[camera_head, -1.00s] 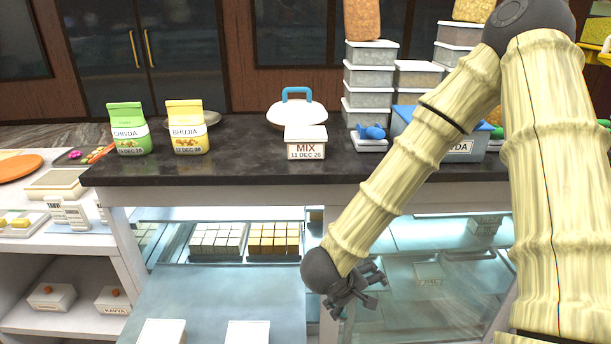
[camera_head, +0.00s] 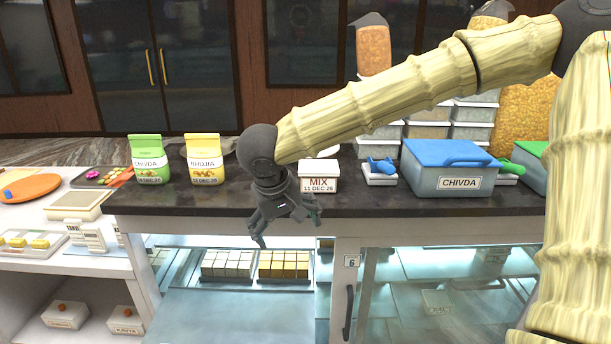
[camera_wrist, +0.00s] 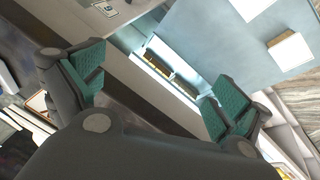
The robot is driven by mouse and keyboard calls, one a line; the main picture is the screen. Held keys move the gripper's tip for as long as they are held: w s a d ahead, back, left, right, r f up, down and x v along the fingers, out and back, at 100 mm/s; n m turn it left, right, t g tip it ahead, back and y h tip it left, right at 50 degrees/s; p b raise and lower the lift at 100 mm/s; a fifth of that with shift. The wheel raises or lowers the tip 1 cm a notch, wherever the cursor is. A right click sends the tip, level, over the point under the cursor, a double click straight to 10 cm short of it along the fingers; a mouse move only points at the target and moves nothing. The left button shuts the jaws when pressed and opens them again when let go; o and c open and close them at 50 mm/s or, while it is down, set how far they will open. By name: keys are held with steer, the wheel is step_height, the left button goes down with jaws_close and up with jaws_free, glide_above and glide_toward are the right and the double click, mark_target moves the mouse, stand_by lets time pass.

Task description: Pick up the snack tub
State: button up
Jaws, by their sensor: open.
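A small white tub labelled MIX (camera_head: 318,176) stands upright on the dark counter, near its front edge. A larger tub labelled CHIVDA (camera_head: 451,169), with a blue lid and handle, stands farther right. My gripper (camera_head: 287,228) is open and empty. In the head view it hangs at the counter's front edge, left of and below the MIX tub, apart from it. The wrist view shows its two teal-padded fingers (camera_wrist: 155,85) spread wide with nothing between them. I cannot make out either tub in the wrist view.
A green CHIVDA bag (camera_head: 149,160) and a yellow BHUJIA bag (camera_head: 205,160) stand left on the counter (camera_head: 180,199). A blue scoop (camera_head: 381,165) lies right of the MIX tub. Stacked clear boxes (camera_head: 473,122) stand behind. A glass case with sweets (camera_head: 284,265) is below.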

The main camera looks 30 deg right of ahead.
mark_target(319, 166)
steer(key=w+d+r, duration=0.1)
steer(key=w+r, duration=0.1)
steer(key=w+d+r+m+b, duration=0.1)
steer(key=w+r, duration=0.1)
steer(key=w+d+r+m, duration=0.1)
steer(key=w+r, duration=0.1)
steer(key=shift+w+d+r+g+y+b, duration=0.15)
steer(key=shift+d+r+g+y+b, duration=0.15)
steer(key=shift+d+g, duration=0.1)
steer(key=w+d+r, duration=0.1)
steer(key=d+r, duration=0.1)
steer(key=d, duration=0.1)
steer(key=w+d+r+m+g+y+b, duration=0.1)
steer(key=d+r, duration=0.2)
steer(key=d, duration=0.1)
steer(key=w+d+r+m+y+b, duration=0.1)
steer(key=d+r, duration=0.2)
steer(key=shift+w+d+r+g, duration=0.25)
steer(key=shift+w+d+g, duration=0.05)
steer(key=shift+w+g, duration=0.1)
steer(key=shift+d+y, duration=0.15)
steer(key=shift+y, duration=0.15)
step_height(319, 166, down, 4)
steer(key=shift+a+f+p, duration=0.15)
steer(key=shift+f+p, duration=0.4)
steer(key=shift+f, duration=1.05)
steer(key=shift+a+f+p, duration=0.1)
steer(key=shift+f+p, duration=0.4)
steer(key=shift+f, duration=1.1)
steer(key=c, duration=0.9)
